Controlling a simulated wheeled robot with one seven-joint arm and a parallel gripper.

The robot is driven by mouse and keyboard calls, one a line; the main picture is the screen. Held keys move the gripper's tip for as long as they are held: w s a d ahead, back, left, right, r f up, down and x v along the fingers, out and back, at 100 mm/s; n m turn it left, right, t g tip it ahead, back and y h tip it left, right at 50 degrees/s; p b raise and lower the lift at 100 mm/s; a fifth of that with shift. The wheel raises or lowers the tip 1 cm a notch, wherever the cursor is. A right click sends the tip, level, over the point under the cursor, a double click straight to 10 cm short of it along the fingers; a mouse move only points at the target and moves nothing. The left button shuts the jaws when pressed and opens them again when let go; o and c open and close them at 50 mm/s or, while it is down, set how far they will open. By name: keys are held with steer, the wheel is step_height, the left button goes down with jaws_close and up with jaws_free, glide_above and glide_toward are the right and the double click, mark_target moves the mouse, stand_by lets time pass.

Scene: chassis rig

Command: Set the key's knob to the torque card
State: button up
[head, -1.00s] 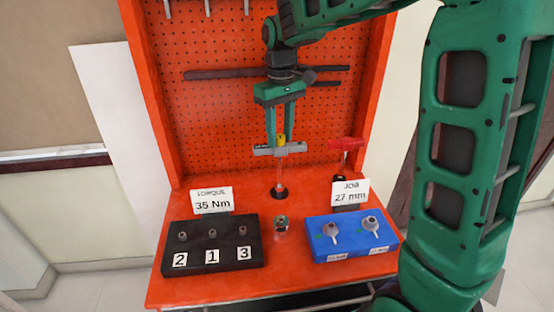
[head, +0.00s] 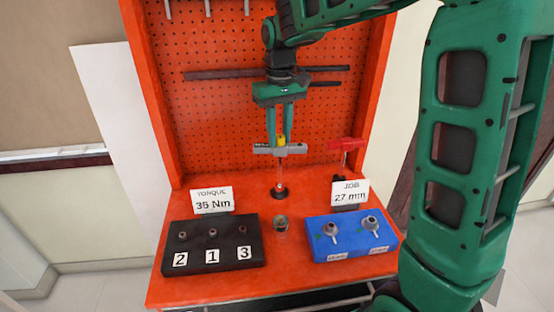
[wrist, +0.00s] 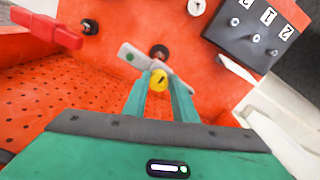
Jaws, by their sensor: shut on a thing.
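The key has a grey crossbar handle (head: 265,149) with a yellow knob (head: 281,140) on top. Its thin shaft stands upright in a dark round base on the bench. My gripper (head: 280,136) points down from above and is shut on the yellow knob. In the wrist view the knob (wrist: 159,78) sits between the fingertips, with a dark mark on its face; the grey handle (wrist: 133,56) has a green dot near one end. The scale on the key is too small to read. The torque card (head: 212,200) reads 35 Nm.
A black block (head: 212,258) holds sockets labelled 2, 1, 3. A blue block (head: 322,251) holds two pieces. A small metal piece (head: 280,223) stands between them. A job card (head: 350,193) reads 27 mm. A red-handled tool (head: 346,144) stands right of the key; the pegboard (head: 225,115) is behind.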

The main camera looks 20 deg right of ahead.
steer(key=shift+s+d+f+m, duration=0.1)
steer(key=shift+d+f+m, duration=0.2)
steer(key=shift+m, duration=0.4)
steer(key=shift+c, duration=0.5)
steer(key=m, duration=0.3)
steer(key=shift+a, duration=0.1)
steer(key=m, duration=0.4)
steer(key=shift+a+m, duration=0.1)
steer(key=shift+m, duration=0.2)
steer(key=o, duration=0.7)
steer(key=shift+f, duration=0.1)
steer(key=n, duration=1.1)
